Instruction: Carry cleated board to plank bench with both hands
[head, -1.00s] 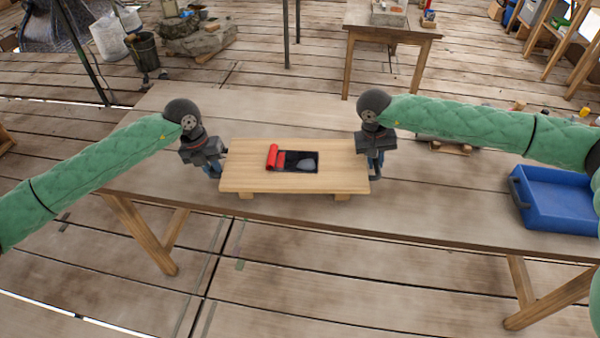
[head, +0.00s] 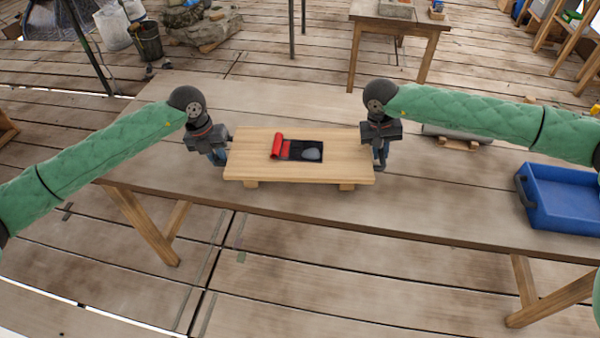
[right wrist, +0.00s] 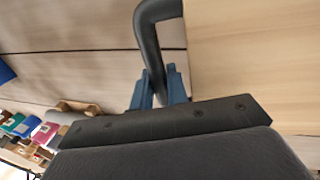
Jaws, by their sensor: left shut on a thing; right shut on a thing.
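The cleated board (head: 250,168) is a pale wooden slab with short cleats below. It looks level over the front part of a long plank-topped table (head: 300,210); I cannot tell how wide any gap beneath it is. A red roll and a dark mat (head: 311,151) with a grey lump lie on it. My left gripper (head: 220,157) is at its left end, shut on it; the grip is small in view. My right gripper (head: 380,160) is at its right end. The right wrist view shows its blue fingers (right wrist: 160,92) shut on the board's dark bar handle (right wrist: 148,42).
A blue tray (head: 565,195) stands on the table's right end. A grey cylinder on a wooden cradle (head: 457,142) lies behind my right gripper. A smaller wooden table (head: 400,22) stands across the plank floor. The tabletop behind the board is mostly clear.

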